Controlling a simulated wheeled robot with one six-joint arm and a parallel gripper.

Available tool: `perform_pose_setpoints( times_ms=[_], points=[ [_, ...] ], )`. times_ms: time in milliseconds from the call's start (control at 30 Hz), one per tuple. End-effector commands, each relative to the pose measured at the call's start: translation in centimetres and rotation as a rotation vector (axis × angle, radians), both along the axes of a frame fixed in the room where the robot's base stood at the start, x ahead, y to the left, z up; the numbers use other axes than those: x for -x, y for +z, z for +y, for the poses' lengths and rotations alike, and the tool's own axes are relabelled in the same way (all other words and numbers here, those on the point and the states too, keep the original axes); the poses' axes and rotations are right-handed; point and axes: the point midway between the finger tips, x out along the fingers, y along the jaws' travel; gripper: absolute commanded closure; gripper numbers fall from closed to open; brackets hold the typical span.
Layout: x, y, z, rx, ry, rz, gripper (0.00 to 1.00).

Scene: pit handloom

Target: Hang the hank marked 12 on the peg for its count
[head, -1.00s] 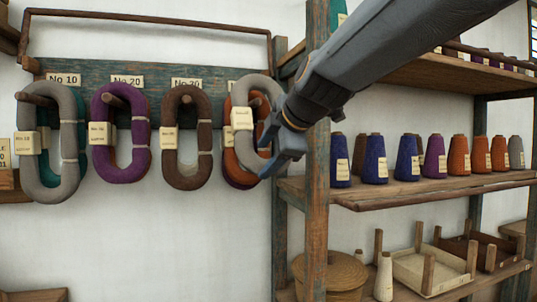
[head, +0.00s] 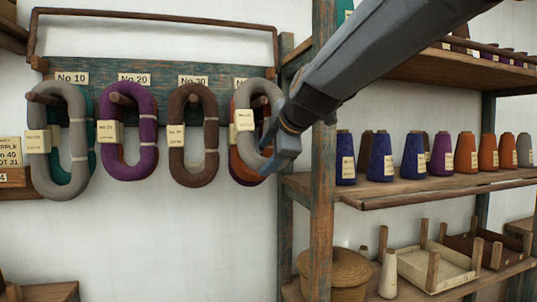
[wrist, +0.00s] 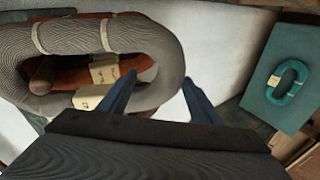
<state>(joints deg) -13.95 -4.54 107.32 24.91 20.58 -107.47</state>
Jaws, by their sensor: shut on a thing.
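My gripper (head: 284,150) is shut on the right side of a grey hank (head: 272,100) at the rightmost peg; its cream tag (head: 243,120) is too small to read. An orange hank (head: 240,165) hangs close behind it. In the wrist view, the grey hank (wrist: 70,37) passes by my fingers, and a wooden peg end (wrist: 40,86) shows within its loop. I cannot tell how far the peg reaches through. Count plates read No 10 (head: 72,78), No 20 (head: 134,79) and No 30 (head: 193,81); the fourth plate (head: 240,84) is mostly covered.
Another grey hank (head: 65,180) hangs under No 10 with a teal one (head: 86,115) behind, a purple hank (head: 143,165) under No 20, a brown one (head: 188,172) under No 30. A shelf post (head: 321,215) stands close right of my gripper. Shelves hold several yarn cones (head: 380,160).

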Motion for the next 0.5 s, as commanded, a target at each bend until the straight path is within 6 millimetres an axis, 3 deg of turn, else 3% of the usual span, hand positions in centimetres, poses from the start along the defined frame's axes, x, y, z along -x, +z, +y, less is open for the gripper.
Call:
perform_pose_setpoints(
  times_ms=[500],
  points=[
    [-0.9,-1.8,0.3,0.001,0.001,0.0,0.68]
  ],
)
